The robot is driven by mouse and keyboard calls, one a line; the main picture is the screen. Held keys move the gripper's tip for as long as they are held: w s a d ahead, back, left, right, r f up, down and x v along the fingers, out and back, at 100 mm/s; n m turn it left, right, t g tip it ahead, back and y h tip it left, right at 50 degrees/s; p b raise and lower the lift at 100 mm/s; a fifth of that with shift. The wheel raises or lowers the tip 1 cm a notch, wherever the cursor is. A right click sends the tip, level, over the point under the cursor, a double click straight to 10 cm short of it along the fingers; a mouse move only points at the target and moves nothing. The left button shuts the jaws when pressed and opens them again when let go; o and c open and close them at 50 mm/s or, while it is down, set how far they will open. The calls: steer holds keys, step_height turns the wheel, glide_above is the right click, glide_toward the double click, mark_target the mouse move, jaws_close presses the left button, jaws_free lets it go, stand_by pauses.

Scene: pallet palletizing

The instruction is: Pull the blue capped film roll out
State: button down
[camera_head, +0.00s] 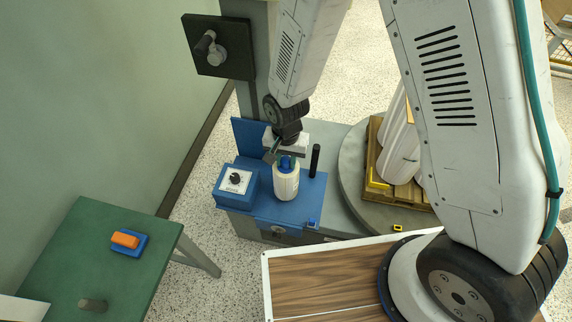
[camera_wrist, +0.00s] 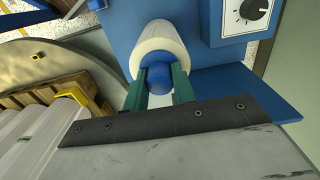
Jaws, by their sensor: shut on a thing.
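The blue capped film roll (camera_head: 286,182) is a white roll with a blue cap on top. It stands upright at the blue machine carriage (camera_head: 262,205), beside a black post. In the wrist view the white roll (camera_wrist: 158,45) shows with its blue cap (camera_wrist: 158,78) toward me. My gripper (camera_head: 276,152) is above the roll. In the wrist view its two green fingers (camera_wrist: 158,88) are on either side of the blue cap, shut on it. The roll's lower end is hidden, and I cannot tell whether it is clear of the carriage.
A control box with a dial (camera_head: 236,181) is left of the roll. A round turntable (camera_head: 352,165) with a wooden pallet (camera_head: 381,187) and white wrapped goods is at the right. A green table (camera_head: 75,255) holds an orange block (camera_head: 126,239) on a blue base.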

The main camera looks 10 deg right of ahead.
step_height(320, 180, up, 17)
stand_by(2.8)
steer(key=shift+f, duration=0.1)
